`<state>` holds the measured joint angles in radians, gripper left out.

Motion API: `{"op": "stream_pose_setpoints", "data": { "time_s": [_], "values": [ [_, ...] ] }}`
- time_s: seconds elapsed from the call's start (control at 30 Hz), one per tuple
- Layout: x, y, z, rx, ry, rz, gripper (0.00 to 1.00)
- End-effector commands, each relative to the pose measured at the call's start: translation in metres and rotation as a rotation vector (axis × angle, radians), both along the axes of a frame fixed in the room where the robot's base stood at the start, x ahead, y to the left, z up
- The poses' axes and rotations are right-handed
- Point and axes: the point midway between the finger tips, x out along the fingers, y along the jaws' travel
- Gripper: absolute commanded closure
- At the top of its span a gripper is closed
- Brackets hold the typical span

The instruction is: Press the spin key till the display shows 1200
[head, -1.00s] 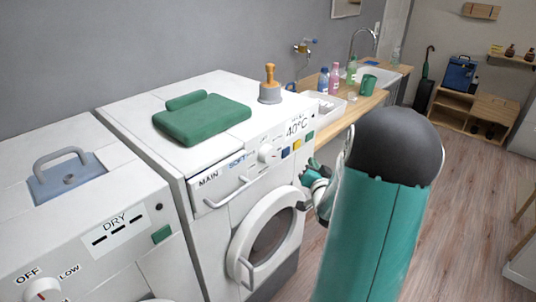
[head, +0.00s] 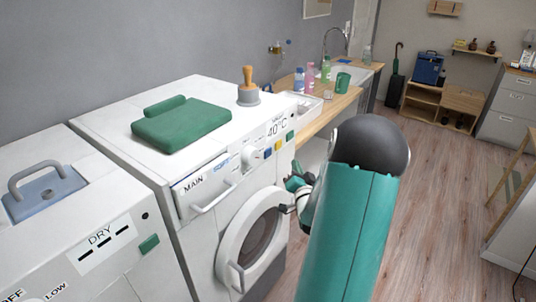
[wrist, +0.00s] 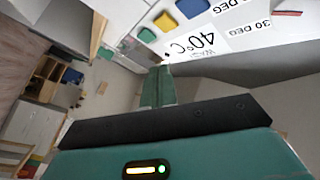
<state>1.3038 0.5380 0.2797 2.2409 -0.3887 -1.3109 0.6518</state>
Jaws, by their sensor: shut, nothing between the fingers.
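The white washing machine (head: 190,235) stands in the middle of the head view. Its display (head: 277,128) reads 40°C, with smaller text I cannot read clearly. Below the display are a blue key (head: 267,152), a yellow key (head: 278,144) and a green key (head: 290,136); I cannot tell which is the spin key. The wrist view shows the blue key (wrist: 193,8), yellow key (wrist: 166,22), green key (wrist: 146,34) and upside-down display (wrist: 195,43). My gripper (head: 293,183) is shut and empty, below and apart from the keys. Its fingers also show in the wrist view (wrist: 157,85).
The washer's round door (head: 229,250) is below its panel, close to my gripper. A dryer (head: 85,265) stands at the left.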

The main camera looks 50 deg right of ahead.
Motion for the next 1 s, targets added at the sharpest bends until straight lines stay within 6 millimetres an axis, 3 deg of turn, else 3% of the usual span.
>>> {"op": "stream_pose_setpoints", "data": {
  "time_s": [0.5,1.0],
  "values": [
    [0.068,0.011,0.0,0.0,0.0,0.005,1.0],
    [0.076,0.011,0.0,-0.001,0.0,0.004,1.0]
  ]
}}
